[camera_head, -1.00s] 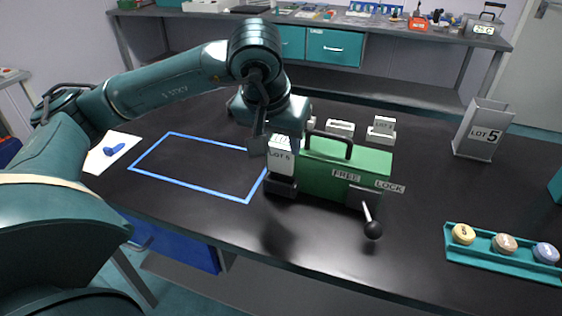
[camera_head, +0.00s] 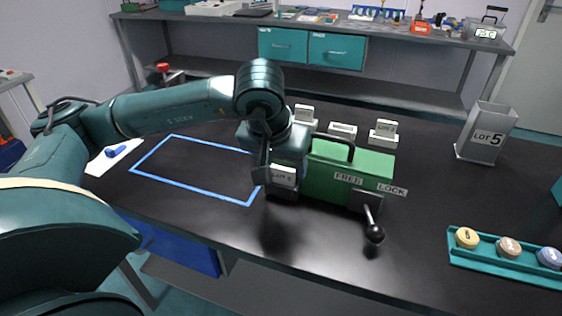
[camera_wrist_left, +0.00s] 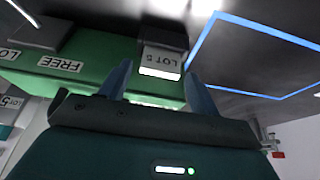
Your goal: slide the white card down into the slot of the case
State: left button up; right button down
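The white card marked LOT 5 (camera_head: 283,177) stands upright and low in the dark slot block (camera_head: 284,194) at the left end of the green case (camera_head: 325,188). My left gripper (camera_head: 272,178) is right over it, and the arm partly hides the card's top and left side. In the left wrist view, the card (camera_wrist_left: 160,60) lies between the two fingertips of the left gripper (camera_wrist_left: 158,70), with a narrow gap seeming to show on each side. The fingers look open. How deep the card sits is hidden. My right gripper is not in view.
A lever with a black knob (camera_head: 375,234) hangs at the case's front, by the FREE and LOCK labels. Several labelled blocks (camera_head: 383,132) stand behind the case. A grey LOT 5 bin (camera_head: 487,133) and a teal puck tray (camera_head: 480,256) are at right. The blue-outlined area (camera_head: 190,187) is clear.

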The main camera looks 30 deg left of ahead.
pick_arm(q)
jog(key=shift+o, duration=0.3)
jog(key=shift+r, duration=0.45)
jog(key=a+v, duration=0.1)
jog(key=v, duration=1)
jog(key=shift+s+d+r+p, duration=0.2)
jog(key=shift+d+p, duration=0.1)
jog(key=shift+d, duration=0.2)
jog(key=shift+f, duration=0.1)
